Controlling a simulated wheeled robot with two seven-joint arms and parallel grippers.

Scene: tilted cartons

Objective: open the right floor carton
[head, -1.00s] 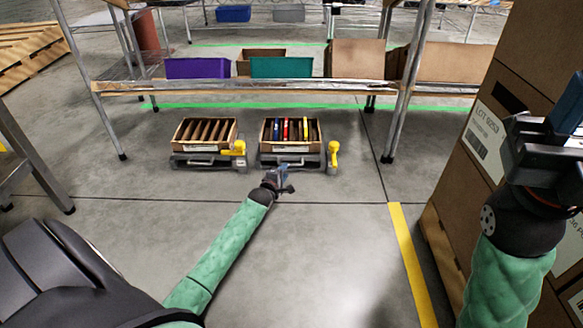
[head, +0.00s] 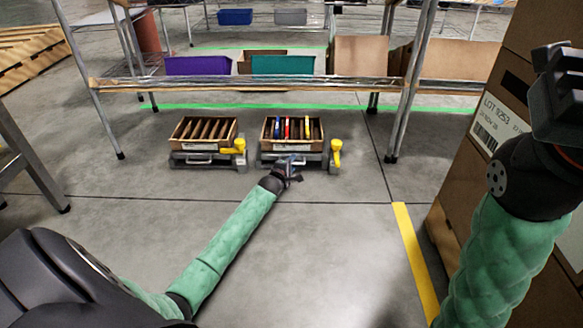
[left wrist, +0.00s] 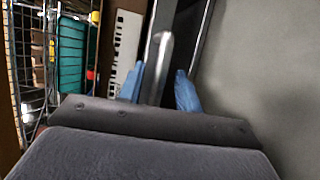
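The right floor carton (head: 268,146) is an open-topped brown box holding several coloured upright items between dividers. It sits on a low dark base (head: 313,159). My left gripper (head: 290,163) is at the front of that base. In the left wrist view, the blue fingers of my left gripper (left wrist: 158,92) stand apart, one on each side of a grey metal handle (left wrist: 161,55). I see a gap between the handle and the right finger; contact on the left is unclear. My right gripper (head: 557,95) is raised at the right edge, its fingers not visible.
A left floor carton (head: 204,130) with brown dividers stands on a similar base. Yellow parts (head: 336,152) stick up beside the bases. A metal rack (head: 300,83) with bins stands behind. Stacked boxes (head: 490,120) rise at the right. The front floor is clear.

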